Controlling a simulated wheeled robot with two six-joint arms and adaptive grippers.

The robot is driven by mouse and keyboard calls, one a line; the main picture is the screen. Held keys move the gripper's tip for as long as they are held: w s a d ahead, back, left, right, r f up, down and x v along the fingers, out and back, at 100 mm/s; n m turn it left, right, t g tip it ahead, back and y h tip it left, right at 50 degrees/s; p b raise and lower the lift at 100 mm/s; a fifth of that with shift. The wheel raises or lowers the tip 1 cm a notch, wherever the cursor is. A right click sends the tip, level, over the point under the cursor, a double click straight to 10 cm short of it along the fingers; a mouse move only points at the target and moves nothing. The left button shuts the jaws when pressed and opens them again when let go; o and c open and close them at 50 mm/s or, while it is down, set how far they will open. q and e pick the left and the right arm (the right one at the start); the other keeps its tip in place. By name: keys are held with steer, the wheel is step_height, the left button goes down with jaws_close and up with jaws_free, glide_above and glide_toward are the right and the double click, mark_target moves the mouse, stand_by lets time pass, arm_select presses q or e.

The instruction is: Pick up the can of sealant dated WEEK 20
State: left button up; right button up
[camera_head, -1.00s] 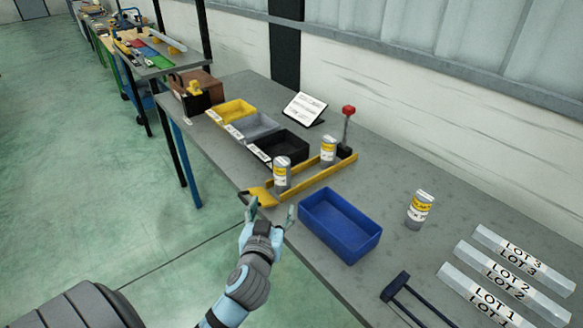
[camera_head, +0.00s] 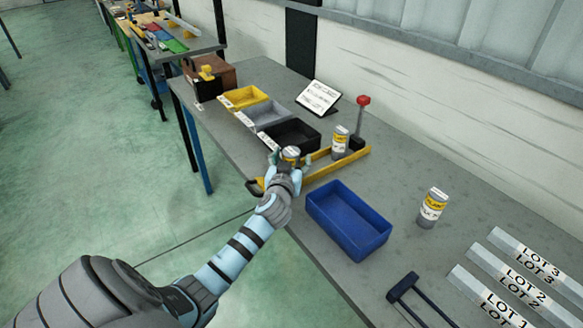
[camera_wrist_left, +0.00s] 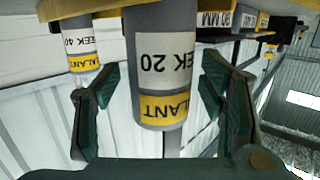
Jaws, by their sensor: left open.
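The WEEK 20 sealant can (camera_wrist_left: 163,70) is grey with a white and yellow label; in the left wrist view its upside-down print reads "EK 20". It stands between the spread fingers of my open left gripper (camera_wrist_left: 165,100), with a gap on each side. In the head view the can (camera_head: 291,153) is partly hidden behind my left gripper (camera_head: 288,172), at the near end of the yellow-railed rack (camera_head: 335,166). A second can (camera_head: 340,142) stands further along the rack and reads "EEK 40" in the left wrist view (camera_wrist_left: 76,42). A third can (camera_head: 432,208) stands alone on the right. My right gripper is not seen.
A blue bin (camera_head: 347,222) stands just right of my left gripper. Yellow (camera_head: 243,97), grey and black (camera_head: 291,134) trays line the bench behind. A red-knobbed lever (camera_head: 362,118) rises at the rack's far end. LOT strips (camera_head: 515,270) lie at right.

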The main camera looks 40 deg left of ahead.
arm_select(q)
steer(key=c, duration=1.5)
steer(key=shift+r, duration=0.1)
